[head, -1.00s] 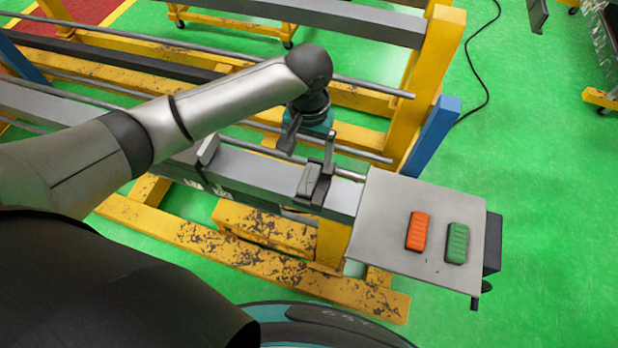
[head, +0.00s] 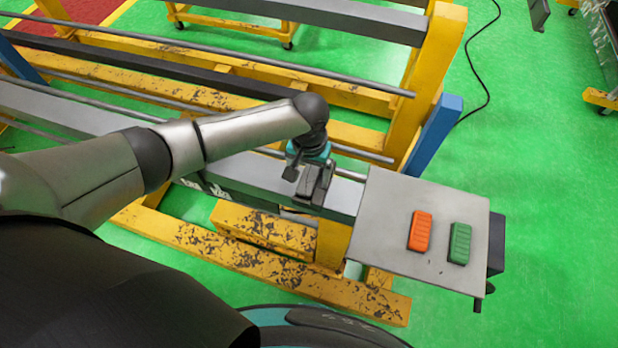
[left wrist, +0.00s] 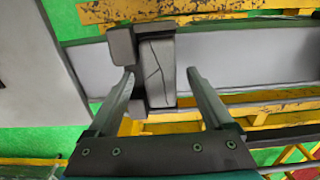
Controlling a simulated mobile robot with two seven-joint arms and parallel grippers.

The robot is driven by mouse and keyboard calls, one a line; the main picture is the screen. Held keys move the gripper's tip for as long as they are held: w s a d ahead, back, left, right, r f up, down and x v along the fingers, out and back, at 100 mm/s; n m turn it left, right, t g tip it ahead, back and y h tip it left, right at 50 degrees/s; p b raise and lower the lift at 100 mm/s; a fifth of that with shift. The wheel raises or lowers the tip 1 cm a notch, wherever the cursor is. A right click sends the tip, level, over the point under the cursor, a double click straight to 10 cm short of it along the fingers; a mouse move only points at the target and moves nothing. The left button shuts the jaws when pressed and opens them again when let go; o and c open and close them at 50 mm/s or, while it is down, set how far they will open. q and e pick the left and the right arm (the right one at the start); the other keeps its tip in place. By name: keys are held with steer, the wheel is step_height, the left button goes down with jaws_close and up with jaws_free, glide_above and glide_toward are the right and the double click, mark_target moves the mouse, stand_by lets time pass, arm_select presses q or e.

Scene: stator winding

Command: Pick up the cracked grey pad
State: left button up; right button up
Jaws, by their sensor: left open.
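The grey pad (left wrist: 156,64) shows dark crack lines on its face in the left wrist view. It sits on a dark block-like holder on the grey beam (left wrist: 240,57). My left gripper (left wrist: 160,74) is open, with one finger on each side of the pad and its holder. In the wrist view I cannot tell whether the fingers touch the pad. In the head view the left gripper (head: 309,171) is right over the holder and partly hides the pad. My right gripper is not in view.
A grey plate (head: 385,220) at the beam's right end carries an orange pad (head: 420,231) and a green pad (head: 460,243). Worn yellow frames (head: 262,230) and thin grey rods (head: 240,66) lie around the beam.

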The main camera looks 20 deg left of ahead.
arm_select(q)
steer(key=shift+c, duration=0.2)
jaws_close()
stand_by(0.5)
